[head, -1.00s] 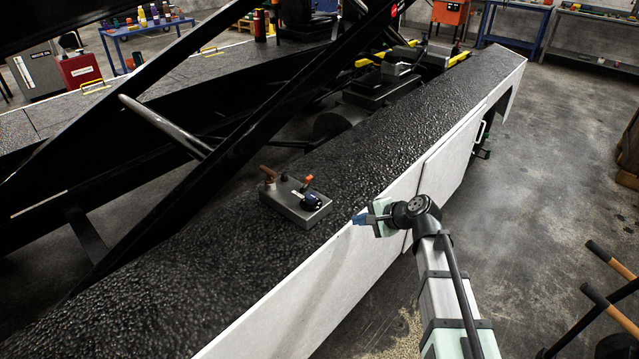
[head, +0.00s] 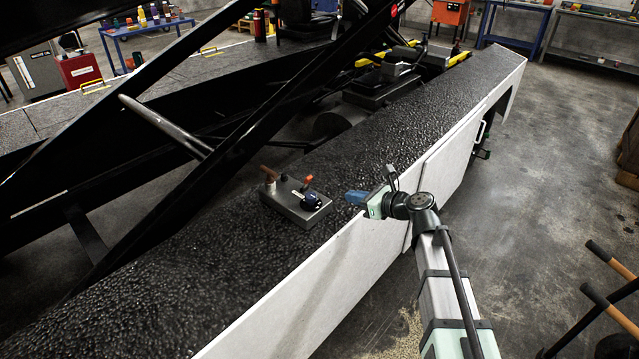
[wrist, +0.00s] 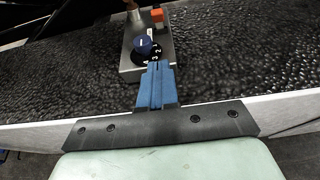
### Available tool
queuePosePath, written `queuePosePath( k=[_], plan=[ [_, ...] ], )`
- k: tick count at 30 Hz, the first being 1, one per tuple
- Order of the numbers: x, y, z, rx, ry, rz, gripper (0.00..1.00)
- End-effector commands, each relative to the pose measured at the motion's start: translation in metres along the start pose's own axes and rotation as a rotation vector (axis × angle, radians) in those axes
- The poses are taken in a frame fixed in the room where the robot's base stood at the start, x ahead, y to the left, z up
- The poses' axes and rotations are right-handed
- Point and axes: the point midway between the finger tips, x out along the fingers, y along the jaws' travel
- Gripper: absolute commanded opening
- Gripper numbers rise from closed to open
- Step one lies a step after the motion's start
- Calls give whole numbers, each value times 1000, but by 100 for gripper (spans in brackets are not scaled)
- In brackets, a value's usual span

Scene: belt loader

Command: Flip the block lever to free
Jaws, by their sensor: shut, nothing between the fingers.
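A grey metal control box (head: 292,208) lies on the dark textured deck. On it are a dark blue knob (head: 312,202) on a numbered dial, a small orange-tipped lever (head: 307,180) and a brown handle (head: 267,170) at its far left end. I cannot tell from any label which one is the block lever. My gripper (head: 350,197) is shut and empty, with blue fingers pointing toward the box from its right. In the wrist view the fingers (wrist: 155,72) reach toward the near edge of the box, and the knob (wrist: 144,45) and orange lever (wrist: 157,17) show beyond them.
The deck (head: 440,120) runs away to the upper right, with a white side panel (head: 350,275) along its near edge. Black diagonal beams (head: 230,130) rise behind the box. Handles (head: 608,300) stick up at the lower right. The deck between box and gripper is clear.

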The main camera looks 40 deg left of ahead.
Motion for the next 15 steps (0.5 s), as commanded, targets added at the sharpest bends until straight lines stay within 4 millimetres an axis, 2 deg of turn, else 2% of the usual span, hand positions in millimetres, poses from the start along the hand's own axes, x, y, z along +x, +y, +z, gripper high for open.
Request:
queuePosePath(
  k=[11, 15],
  plan=[
    [0, 0, 0, 10, 1, 1, 0],
    [6, 0, 0, 10, 1, 1, 0]
  ],
)
